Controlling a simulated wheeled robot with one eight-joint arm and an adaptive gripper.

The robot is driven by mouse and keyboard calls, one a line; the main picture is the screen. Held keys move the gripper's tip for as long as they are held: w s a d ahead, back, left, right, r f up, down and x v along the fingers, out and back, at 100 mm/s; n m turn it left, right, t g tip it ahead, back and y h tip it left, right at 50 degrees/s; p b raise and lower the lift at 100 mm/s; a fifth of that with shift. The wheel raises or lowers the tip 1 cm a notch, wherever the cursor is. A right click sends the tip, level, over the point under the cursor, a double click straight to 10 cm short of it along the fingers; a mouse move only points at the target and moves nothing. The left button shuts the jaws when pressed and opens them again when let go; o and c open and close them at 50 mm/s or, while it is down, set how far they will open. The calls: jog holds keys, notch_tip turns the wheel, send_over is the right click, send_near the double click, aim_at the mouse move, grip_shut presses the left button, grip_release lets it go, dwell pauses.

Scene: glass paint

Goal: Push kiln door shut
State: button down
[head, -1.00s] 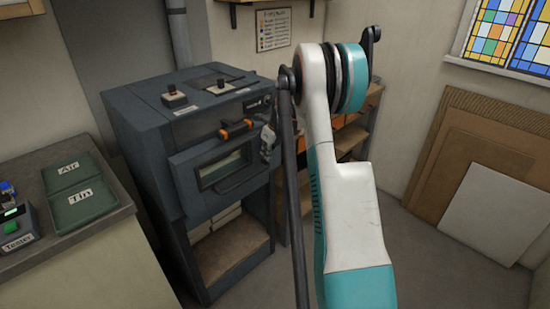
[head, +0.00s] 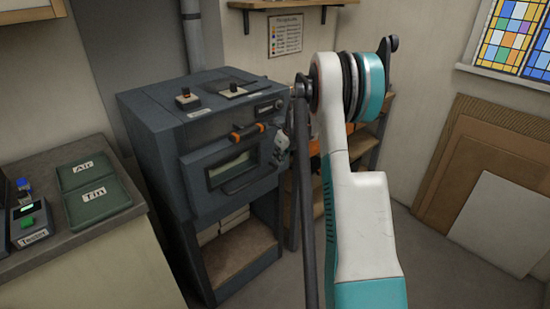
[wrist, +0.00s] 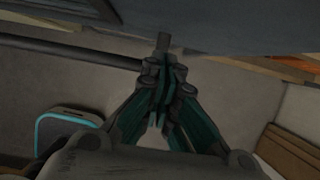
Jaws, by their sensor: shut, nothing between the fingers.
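The kiln (head: 150,130) is a dark blue-grey cabinet left of centre in the head view. Its door (head: 200,185) has a small window and a bar handle and sits on the front below an orange-ended bar (head: 248,132). My gripper (head: 281,146) is at the door's right edge, partly hidden behind my arm. In the wrist view my gripper (wrist: 163,45) is shut and empty, its tips at a blue-grey surface (wrist: 230,25). Whether they touch it is unclear.
A counter (head: 100,240) with green cases labelled Air and Tin (head: 97,205) stands left of the kiln. A shelf unit (head: 365,150) is behind my arm. Boards (head: 500,215) lean on the right wall. The floor in front is partly clear.

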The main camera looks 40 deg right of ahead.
jog(key=s+p+v, duration=0.1)
jog(key=p+v, duration=0.1)
jog(key=v, duration=0.8)
jog(key=shift+s+p, duration=0.2)
jog(key=shift+p, duration=0.15)
